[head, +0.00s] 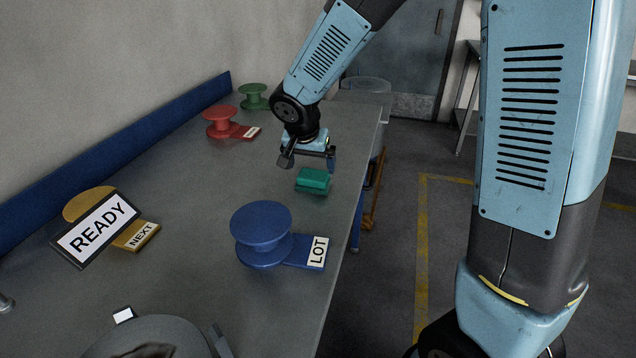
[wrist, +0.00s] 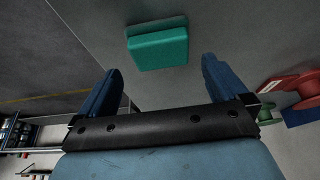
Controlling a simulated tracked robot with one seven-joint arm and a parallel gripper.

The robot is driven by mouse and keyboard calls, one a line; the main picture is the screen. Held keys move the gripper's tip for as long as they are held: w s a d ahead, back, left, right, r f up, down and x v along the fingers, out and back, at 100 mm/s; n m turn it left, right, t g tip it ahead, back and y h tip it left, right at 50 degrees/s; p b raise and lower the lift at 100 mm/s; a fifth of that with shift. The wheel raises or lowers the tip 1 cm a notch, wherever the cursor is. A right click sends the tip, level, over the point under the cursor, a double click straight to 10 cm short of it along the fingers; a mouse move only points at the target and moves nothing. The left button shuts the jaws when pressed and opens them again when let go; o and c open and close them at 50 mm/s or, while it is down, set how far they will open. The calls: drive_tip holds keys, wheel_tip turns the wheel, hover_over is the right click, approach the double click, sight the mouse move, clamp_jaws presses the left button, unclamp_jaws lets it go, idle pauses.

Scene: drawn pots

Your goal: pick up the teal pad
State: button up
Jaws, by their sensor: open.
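The teal pad (head: 313,180) is a small block lying flat on the grey table near its right edge. My gripper (head: 308,163) is above and slightly behind it in the head view, with its fingers apart and nothing between them. In the wrist view the teal pad (wrist: 158,46) lies ahead of the open fingers (wrist: 160,85), between their lines and apart from both. No contact with the pad shows.
A blue spool-shaped piece (head: 262,226) with a LOT label stands nearer on the table (head: 215,195). A yellow one (head: 90,203) is behind a READY sign (head: 97,230). Red (head: 222,122) and green (head: 254,97) ones stand at the back. A blue rail (head: 120,156) runs along the wall.

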sight(313, 175)
drive_tip(key=shift+x, duration=2.65)
drive_tip(key=shift+c, duration=0.2)
drive_tip(key=c, duration=0.6)
drive_tip(key=shift+c, duration=0.2)
